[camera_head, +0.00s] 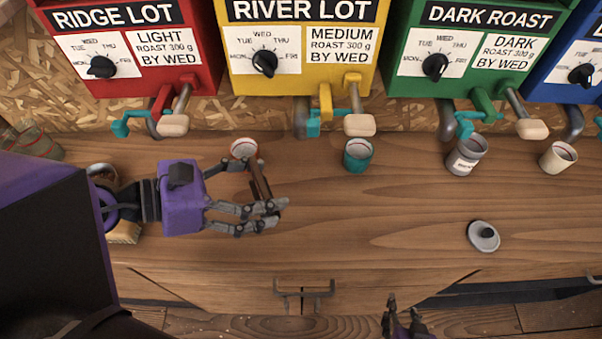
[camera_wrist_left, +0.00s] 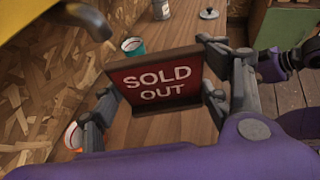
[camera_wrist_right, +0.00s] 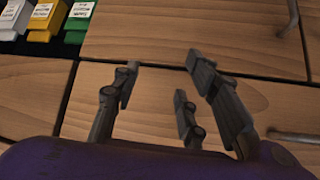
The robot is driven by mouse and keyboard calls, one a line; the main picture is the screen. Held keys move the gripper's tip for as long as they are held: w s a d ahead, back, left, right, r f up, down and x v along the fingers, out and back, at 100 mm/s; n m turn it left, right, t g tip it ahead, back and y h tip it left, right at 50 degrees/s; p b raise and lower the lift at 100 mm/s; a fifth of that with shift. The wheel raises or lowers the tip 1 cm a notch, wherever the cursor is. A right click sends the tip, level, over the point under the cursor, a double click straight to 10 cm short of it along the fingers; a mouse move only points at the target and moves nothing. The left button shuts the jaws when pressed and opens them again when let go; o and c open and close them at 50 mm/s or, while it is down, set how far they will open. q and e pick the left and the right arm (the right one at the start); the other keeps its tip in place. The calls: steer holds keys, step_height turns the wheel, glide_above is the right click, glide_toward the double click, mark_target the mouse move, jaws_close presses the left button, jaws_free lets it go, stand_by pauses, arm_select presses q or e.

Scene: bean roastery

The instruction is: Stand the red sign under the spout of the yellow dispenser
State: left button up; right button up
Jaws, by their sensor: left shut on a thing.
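The red sign (camera_wrist_left: 157,85), with a dark frame and the words SOLD OUT, is held between the fingers of my left gripper (camera_wrist_left: 160,103). In the head view the sign (camera_head: 261,181) shows edge-on, and my left gripper (camera_head: 262,192) is shut on it over the counter. The yellow dispenser (camera_head: 304,78), labelled RIVER LOT, stands behind and to the right of the sign. Its spout (camera_head: 302,118) points down over the counter's back part. My right gripper (camera_head: 392,312) is at the counter's front edge; in the right wrist view its fingers (camera_wrist_right: 160,95) are apart and empty.
A white-and-orange cup (camera_head: 243,149) stands just behind my left gripper. A teal cup (camera_head: 358,156) stands right of the yellow spout. Further right are a grey canister (camera_head: 466,156), a cream cup (camera_head: 558,157) and a round lid (camera_head: 483,236). The counter's middle (camera_head: 370,215) is clear.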

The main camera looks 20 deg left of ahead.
arm_select(q)
steer(key=w+d+f+b, duration=0.1)
steer(key=w+f+b, duration=0.1)
steer(key=w+f, duration=0.1)
steer(key=w+d+f+b, duration=0.1)
steer(key=w+f+b, duration=0.1)
steer(key=w, duration=0.3)
steer(key=w+d+f+b, duration=0.1)
steer(key=w+f, duration=0.2)
steer(key=w, duration=0.1)
steer(key=shift+f+b, duration=0.4)
steer(key=shift+w+d+f, duration=0.15)
steer(key=shift+w+f, duration=0.2)
steer(key=shift+f, duration=0.2)
step_height(320, 180, down, 3)
steer(key=shift+w+f, duration=0.1)
arm_select(e)
steer(key=s+d+f+g, duration=0.1)
steer(key=s+d+f, duration=0.1)
steer(key=s+f, duration=0.2)
step_height(320, 180, down, 3)
steer(key=shift+s+r+h, duration=0.1)
steer(key=shift+s+h, duration=0.1)
steer(key=shift+h, duration=0.1)
arm_select(q)
steer(key=shift+f, duration=0.15)
arm_select(e)
steer(key=shift+w+a, duration=0.1)
